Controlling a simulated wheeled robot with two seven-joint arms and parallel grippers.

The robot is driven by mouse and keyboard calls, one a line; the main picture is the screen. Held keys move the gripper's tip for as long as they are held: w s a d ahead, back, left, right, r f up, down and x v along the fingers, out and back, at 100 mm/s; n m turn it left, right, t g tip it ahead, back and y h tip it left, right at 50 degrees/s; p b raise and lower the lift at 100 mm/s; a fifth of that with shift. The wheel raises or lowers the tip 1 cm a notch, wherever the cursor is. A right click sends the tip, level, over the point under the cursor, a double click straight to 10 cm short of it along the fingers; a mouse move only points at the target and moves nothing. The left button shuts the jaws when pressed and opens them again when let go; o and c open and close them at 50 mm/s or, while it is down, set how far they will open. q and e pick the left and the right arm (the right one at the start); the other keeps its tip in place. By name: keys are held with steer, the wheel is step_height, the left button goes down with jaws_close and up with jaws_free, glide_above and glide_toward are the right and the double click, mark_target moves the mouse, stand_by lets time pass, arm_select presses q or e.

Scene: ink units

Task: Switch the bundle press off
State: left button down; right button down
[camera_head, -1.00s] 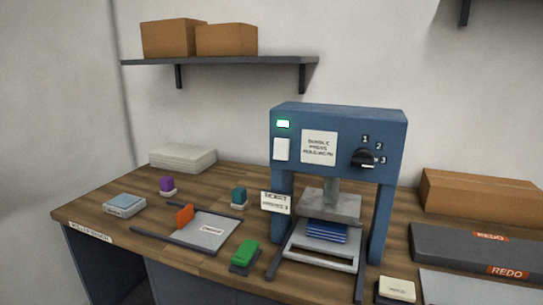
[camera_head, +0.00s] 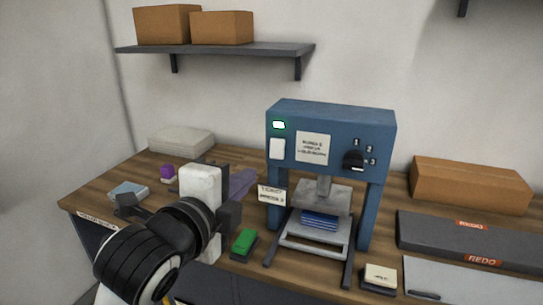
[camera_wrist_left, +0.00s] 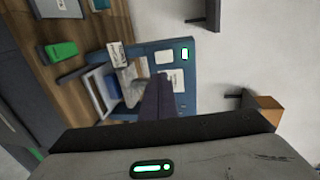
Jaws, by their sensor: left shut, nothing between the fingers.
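The blue bundle press (camera_head: 335,118) stands on the bench, with its green lamp (camera_head: 279,125) lit. A white switch plate (camera_head: 277,149) is below the lamp; it also shows in the left wrist view (camera_wrist_left: 163,57). A black dial (camera_head: 353,160) marked 1, 2, 3 is at the right of the front. A blue bundle (camera_head: 320,220) lies under the press plate. My left gripper (camera_head: 244,180) is shut and empty, left of the press and apart from it. In the left wrist view its fingers (camera_wrist_left: 157,98) overlap the press front. My right gripper is not in view.
A ticket card (camera_head: 272,194) is at the press's left leg. A green block (camera_head: 244,241) sits in front of it. A shelf (camera_head: 220,48) hangs above. My left arm hides the orange piece.

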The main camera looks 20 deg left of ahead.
mark_target(277, 155)
arm_select(q)
steer(key=w+f, duration=0.1)
steer(key=w, duration=0.3)
steer(key=w+f, duration=0.1)
steer(key=w, duration=0.4)
steer(key=w+p, duration=0.1)
steer(key=w, duration=0.4)
steer(key=shift+d+f, duration=0.25)
steer(key=shift+f, duration=0.15)
steer(key=shift+s, duration=0.1)
